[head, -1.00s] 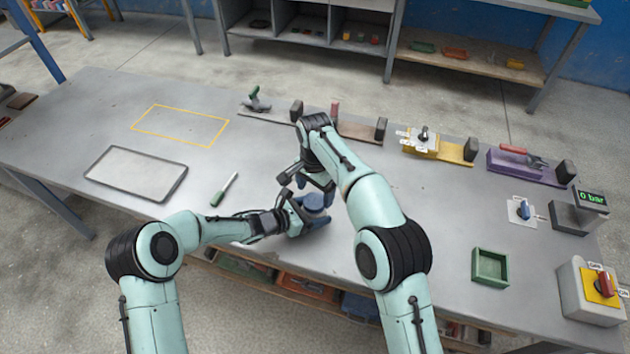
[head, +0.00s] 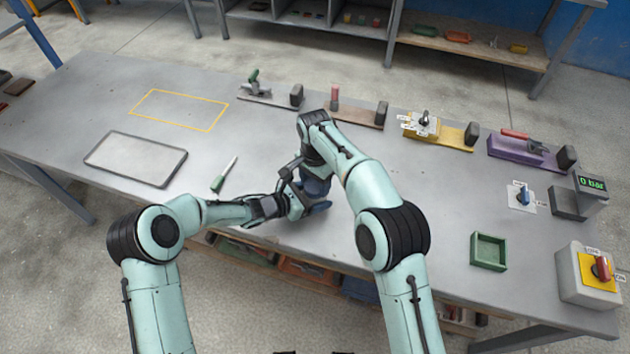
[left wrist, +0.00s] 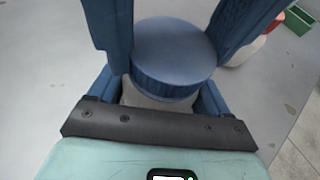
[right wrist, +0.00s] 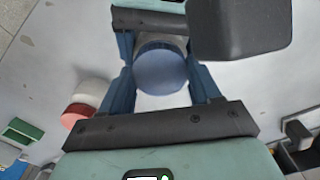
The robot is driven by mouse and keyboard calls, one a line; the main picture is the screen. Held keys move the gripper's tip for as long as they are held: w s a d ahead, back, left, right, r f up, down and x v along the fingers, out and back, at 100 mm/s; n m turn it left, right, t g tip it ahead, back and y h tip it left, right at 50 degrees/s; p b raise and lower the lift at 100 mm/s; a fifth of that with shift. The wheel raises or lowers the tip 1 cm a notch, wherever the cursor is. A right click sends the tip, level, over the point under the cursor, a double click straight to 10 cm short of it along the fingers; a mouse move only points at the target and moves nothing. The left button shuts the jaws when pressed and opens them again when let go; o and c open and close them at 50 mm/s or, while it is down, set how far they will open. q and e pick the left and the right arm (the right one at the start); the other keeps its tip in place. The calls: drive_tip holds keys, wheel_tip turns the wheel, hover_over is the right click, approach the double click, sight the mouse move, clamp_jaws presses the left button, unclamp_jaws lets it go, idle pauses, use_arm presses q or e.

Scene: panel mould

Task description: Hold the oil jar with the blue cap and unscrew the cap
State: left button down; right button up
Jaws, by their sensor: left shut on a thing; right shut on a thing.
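The oil jar shows in the left wrist view as a pale grey body (left wrist: 150,99) under a wide blue cap (left wrist: 172,52). My left gripper (head: 312,208) is shut on the jar body from the side, near the table's front edge. My right gripper (head: 314,186) comes from above, with its blue fingers on either side of the cap, and is shut on it. The cap also shows between those fingers in the right wrist view (right wrist: 161,70). It sits on the jar; whether it is loosened I cannot tell. In the head view, my grippers mostly hide the jar.
A white jar with a red cap (right wrist: 76,113) stands close by. A green-handled tool (head: 222,178) and a grey tray (head: 136,158) lie left. A green open box (head: 488,251) and a switch box (head: 590,280) are right. Tool stands line the back.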

use_arm(q)
drive_tip(key=shift+w+a, duration=0.2)
drive_tip(key=shift+a, duration=0.05)
use_arm(e)
drive_tip(key=n, duration=0.6)
drive_tip(key=shift+d, duration=0.1)
drive_tip(key=o, duration=1.2)
use_arm(q)
drive_tip(key=shift+s+d, duration=0.1)
drive_tip(key=shift+s+d, duration=0.1)
drive_tip(key=shift+d, duration=0.1)
use_arm(e)
drive_tip(key=shift+r, duration=0.1)
drive_tip(key=r, duration=0.3)
drive_tip(key=shift+a+r, duration=0.1)
drive_tip(key=shift+a, duration=0.1)
drive_tip(key=shift+d+r, duration=0.1)
drive_tip(key=shift+r, duration=0.55)
use_arm(q)
unclamp_jaws()
drive_tip(key=shift+a, duration=0.1)
